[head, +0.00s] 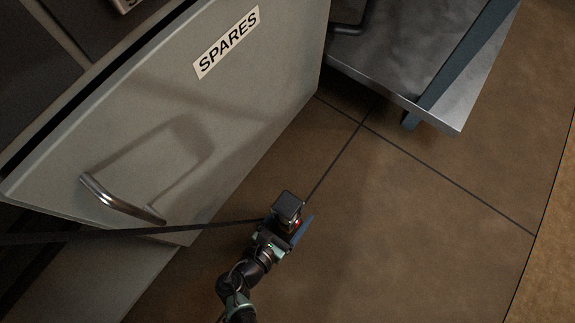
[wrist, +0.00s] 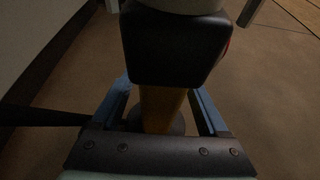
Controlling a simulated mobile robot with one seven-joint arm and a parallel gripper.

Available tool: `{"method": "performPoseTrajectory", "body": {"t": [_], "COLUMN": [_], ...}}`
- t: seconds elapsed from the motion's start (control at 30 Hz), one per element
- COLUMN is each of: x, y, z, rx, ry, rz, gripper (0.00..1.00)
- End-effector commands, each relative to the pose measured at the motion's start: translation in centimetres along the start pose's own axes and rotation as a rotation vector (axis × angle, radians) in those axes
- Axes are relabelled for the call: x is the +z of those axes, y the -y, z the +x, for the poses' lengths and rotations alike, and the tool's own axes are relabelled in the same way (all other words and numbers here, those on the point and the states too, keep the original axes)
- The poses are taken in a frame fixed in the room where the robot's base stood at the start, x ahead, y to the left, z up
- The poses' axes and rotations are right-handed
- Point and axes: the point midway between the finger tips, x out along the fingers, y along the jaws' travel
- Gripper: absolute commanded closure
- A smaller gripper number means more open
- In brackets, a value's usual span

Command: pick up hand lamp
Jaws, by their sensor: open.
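The hand lamp shows in the wrist view as a black blocky head (wrist: 178,48) with a tan-orange handle (wrist: 162,108) below it and a small red part on its right side. In the head view its dark square top (head: 288,201) shows at the end of my arm. My gripper (head: 290,232) is open, and in the wrist view its blue fingers (wrist: 160,90) stand on either side of the handle. I cannot tell whether either finger touches it. The lower end of the handle is partly hidden by my gripper, and what supports the lamp is unclear.
A pale cabinet front labelled SPARES (head: 228,42) with a metal handle (head: 120,203) stands at left. A thin dark bar (head: 130,232) runs from the left up to the gripper. A metal shelf (head: 400,75) is at upper right. Brown tiled floor (head: 420,220) is clear at right.

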Motion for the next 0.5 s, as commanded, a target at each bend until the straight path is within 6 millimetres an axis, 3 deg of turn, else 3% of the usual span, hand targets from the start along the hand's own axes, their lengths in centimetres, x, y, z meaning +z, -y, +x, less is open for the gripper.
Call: {"method": "performPoseTrajectory", "body": {"t": [0.3, 0.5], "x": [0.10, 0.08], "y": [-0.04, -0.04], "z": [0.42, 0.40], "rx": [0.001, 0.001], "ry": [0.000, 0.000], "rz": [0.000, 0.000], "gripper": [0.24, 0.60]}}
